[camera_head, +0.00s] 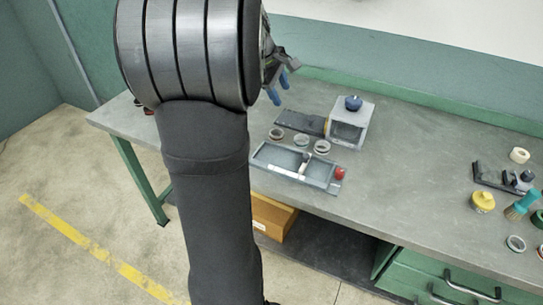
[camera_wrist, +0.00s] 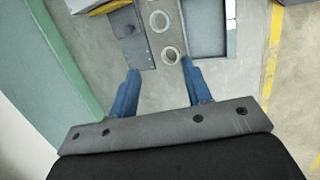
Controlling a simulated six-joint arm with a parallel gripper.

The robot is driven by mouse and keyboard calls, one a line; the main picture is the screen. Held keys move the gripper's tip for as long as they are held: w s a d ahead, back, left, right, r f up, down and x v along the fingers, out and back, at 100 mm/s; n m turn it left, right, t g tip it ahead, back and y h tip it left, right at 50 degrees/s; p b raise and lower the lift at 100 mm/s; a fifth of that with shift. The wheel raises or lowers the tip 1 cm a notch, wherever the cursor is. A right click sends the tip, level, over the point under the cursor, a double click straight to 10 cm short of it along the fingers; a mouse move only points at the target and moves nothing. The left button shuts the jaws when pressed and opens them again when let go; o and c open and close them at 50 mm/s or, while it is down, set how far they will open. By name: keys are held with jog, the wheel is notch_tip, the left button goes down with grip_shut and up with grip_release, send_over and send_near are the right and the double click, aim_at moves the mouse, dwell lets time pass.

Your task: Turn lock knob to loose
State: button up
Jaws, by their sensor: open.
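The grinder is a grey box (camera_head: 347,130) on the bench with a dark flat base (camera_head: 298,121) to its left. A dark blue knob (camera_head: 353,103) sits on top of the box. A red knob (camera_head: 339,173) is at the right end of a grey tray (camera_head: 278,155) in front of it. I cannot tell which knob is the lock knob, nor its setting. My gripper (camera_head: 280,88) is open and empty, above the bench, left of the box and apart from both knobs. In the wrist view its blue fingers (camera_wrist: 160,66) are spread; neither knob is clearly seen there.
Three rings (camera_head: 301,140) lie between base and tray; two rings (camera_wrist: 170,55) show beyond my fingers in the wrist view. At the bench's right are a yellow-topped object (camera_head: 482,202), a teal-handled brush (camera_head: 521,206) and a tape roll (camera_head: 519,155).

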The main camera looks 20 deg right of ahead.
jog(key=s+a+f+m, duration=0.1)
jog(key=s+a+m, duration=0.2)
jog(key=s, duration=0.8)
jog(key=s+a+f+m+t+y, duration=0.1)
jog(key=s+a+m, duration=0.2)
jog(key=s+a, duration=0.4)
jog(key=shift+s+f+m+t, duration=0.15)
jog(key=shift+s+m+t, duration=0.15)
jog(key=shift+s, duration=1.55)
jog(key=m+g+y, duration=0.3)
jog(key=m, duration=0.9)
send_over(340, 171)
notch_tip(340, 171, down, 17)
jog(key=shift+r, duration=0.1)
jog(key=shift+c, duration=0.5)
